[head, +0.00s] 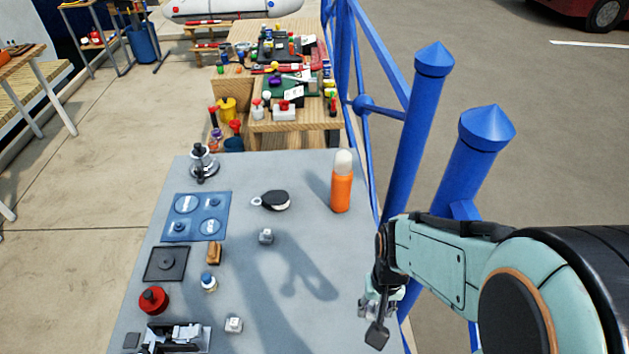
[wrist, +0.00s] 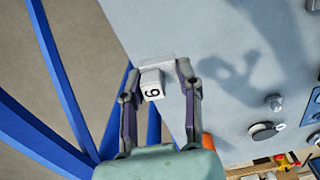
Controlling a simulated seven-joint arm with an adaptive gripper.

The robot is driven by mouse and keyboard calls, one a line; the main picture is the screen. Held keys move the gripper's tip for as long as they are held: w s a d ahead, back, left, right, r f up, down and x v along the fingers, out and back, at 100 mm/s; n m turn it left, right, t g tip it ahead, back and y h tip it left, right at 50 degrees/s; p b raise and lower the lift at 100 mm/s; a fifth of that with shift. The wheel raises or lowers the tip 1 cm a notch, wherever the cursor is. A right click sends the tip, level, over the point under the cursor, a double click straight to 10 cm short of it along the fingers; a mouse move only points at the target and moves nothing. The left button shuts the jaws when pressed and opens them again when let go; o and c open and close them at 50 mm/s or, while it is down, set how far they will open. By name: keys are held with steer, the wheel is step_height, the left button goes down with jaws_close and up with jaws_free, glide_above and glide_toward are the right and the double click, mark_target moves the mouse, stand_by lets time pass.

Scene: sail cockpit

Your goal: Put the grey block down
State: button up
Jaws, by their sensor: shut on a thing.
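My gripper (wrist: 157,74) is shut on the grey block (wrist: 152,86), which has a pale face with a dark digit, 6 or 9. In the wrist view the block sits between the two fingers, over the edge of the grey tabletop (wrist: 215,110). In the head view my gripper (head: 376,312) is at the right edge of the table (head: 330,290), beside the blue railing. The fingers mostly hide the block there. The gripper's shadow falls on the table, apart from it.
Blue railing posts (head: 412,130) rise along the table's right side. The middle right is clear.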

steer(key=w+a+r, duration=0.1)
steer(key=w+a, duration=0.1)
steer(key=w, duration=0.4)
steer(key=n, duration=0.1)
glide_above(305, 238)
steer(key=f, duration=1.1)
steer(key=shift+s+d, duration=0.1)
steer(key=shift+s, duration=0.3)
steer(key=shift+w+f, duration=0.35)
steer(key=shift+f, duration=1.6)
steer(key=shift+f, duration=0.15)
